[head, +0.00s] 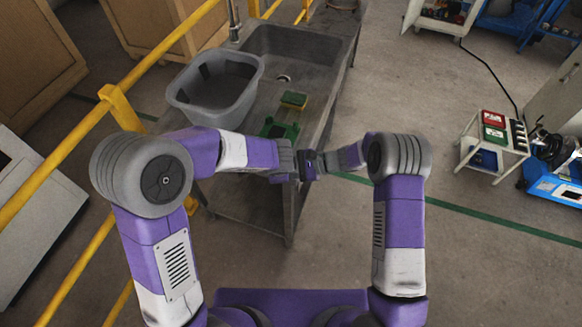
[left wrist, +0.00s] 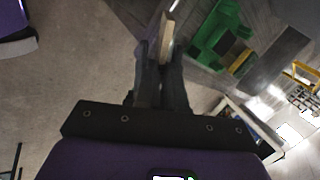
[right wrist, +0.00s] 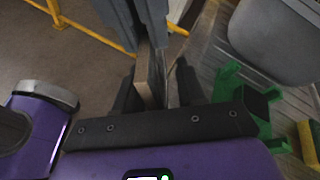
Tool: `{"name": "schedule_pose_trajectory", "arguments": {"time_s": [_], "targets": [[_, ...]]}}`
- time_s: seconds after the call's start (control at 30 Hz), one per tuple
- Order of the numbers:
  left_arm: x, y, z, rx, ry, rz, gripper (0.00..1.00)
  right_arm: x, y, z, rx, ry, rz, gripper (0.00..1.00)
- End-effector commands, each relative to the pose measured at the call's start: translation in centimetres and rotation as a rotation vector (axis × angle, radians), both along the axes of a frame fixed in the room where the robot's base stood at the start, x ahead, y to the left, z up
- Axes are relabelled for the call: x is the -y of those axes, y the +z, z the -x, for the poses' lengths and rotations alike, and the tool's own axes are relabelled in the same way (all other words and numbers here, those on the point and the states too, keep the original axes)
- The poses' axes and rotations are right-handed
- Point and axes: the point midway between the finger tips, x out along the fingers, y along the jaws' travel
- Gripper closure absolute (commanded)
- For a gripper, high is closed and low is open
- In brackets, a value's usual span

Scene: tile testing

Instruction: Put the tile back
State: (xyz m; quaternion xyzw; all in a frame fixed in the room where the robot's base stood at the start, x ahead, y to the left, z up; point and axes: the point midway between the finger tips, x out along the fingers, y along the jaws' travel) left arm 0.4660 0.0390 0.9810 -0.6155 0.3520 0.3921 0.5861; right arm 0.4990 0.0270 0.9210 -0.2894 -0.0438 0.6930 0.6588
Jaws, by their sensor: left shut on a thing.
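My left gripper (left wrist: 160,62) is shut on a thin beige tile (left wrist: 167,36), which stands out past its fingertips in the left wrist view. The tile also shows edge-on in the right wrist view (right wrist: 152,80). My right gripper (right wrist: 158,82) is open, with a finger on each side of the tile. I cannot tell whether they touch it. In the head view the grippers meet in front of the sink counter and hide the tile. A green holder (head: 279,130) stands on the counter just beyond them; it also shows in the left wrist view (left wrist: 214,35).
A green and yellow block (head: 293,100) lies behind the holder. A grey tub (head: 214,90) stands at the left of the sink counter (head: 318,95). Yellow railing (head: 125,108) runs along the left. A small white cart (head: 490,150) stands at right; floor between is clear.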

Motion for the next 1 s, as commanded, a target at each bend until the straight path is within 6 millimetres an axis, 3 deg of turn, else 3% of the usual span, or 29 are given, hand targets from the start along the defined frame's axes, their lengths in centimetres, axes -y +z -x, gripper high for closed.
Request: {"name": "schedule_pose_trajectory", "arguments": {"time_s": [0.23, 0.47, 0.6, 0.63, 0.8, 1.0], "targets": [[0.02, 0.04, -0.02, 0.001, 0.000, 0.001, 1.00, -0.04, -0.01, -0.01, 0.001, 0.000, 0.000, 0.62], [0.03, 0.03, 0.00, 0.001, -0.001, 0.000, 1.00, -0.02, 0.00, -0.02, 0.001, 0.000, 0.000, 0.97], [0.04, 0.00, 0.05, -0.001, -0.002, 0.000, 1.00, -0.01, 0.03, -0.06, 0.001, -0.001, 0.000, 1.00], [0.05, -0.01, 0.06, -0.001, -0.003, 0.000, 0.90, -0.03, 0.08, -0.08, 0.003, -0.001, -0.001, 1.00], [0.04, -0.01, 0.04, -0.001, -0.002, -0.001, 0.64, -0.03, 0.09, -0.07, 0.002, -0.001, -0.002, 1.00], [0.02, 0.00, 0.01, 0.000, -0.001, 0.000, 0.61, -0.03, 0.06, -0.03, 0.001, 0.000, -0.001, 1.00]]}}
